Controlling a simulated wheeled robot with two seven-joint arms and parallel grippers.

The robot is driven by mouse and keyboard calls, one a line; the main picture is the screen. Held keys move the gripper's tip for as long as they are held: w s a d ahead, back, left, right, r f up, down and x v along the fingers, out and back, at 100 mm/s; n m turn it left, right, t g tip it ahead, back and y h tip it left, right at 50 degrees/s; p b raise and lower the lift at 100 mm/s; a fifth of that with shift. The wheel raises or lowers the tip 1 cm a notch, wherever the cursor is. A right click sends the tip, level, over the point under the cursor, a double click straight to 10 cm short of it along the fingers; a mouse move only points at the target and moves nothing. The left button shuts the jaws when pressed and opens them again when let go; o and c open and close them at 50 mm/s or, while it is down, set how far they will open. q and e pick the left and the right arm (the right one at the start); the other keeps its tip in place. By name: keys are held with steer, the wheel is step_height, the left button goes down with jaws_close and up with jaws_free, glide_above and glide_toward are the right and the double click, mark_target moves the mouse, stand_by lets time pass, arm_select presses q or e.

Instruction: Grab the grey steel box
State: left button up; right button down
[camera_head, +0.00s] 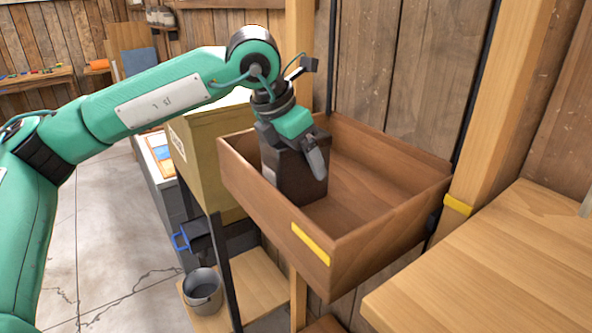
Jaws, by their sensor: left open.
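A dark grey-brown box (290,180), the only one like the grey steel box, stands upright inside a brown wooden drawer-like tray (262,212), near its left end. My left gripper (294,152) reaches down over the top of this box from above. One finger shows in front of the box's right side; the other finger is mostly hidden. The jaws are open around the box's upper part, and I cannot tell whether they touch it. The box's top is largely covered by the gripper. My right gripper is not in view.
The tray's right part is empty, with a yellow label (310,244) on its front. A tan carton (205,150) stands close on the left. A wooden post (500,110) and a bare wooden tabletop (500,265) lie to the right. A metal bucket (203,290) stands below.

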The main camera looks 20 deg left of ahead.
arm_select(q)
steer(key=shift+f, duration=0.1)
steer(key=shift+c, duration=0.3)
steer(key=c, duration=1.4)
steer(key=shift+c, duration=0.8)
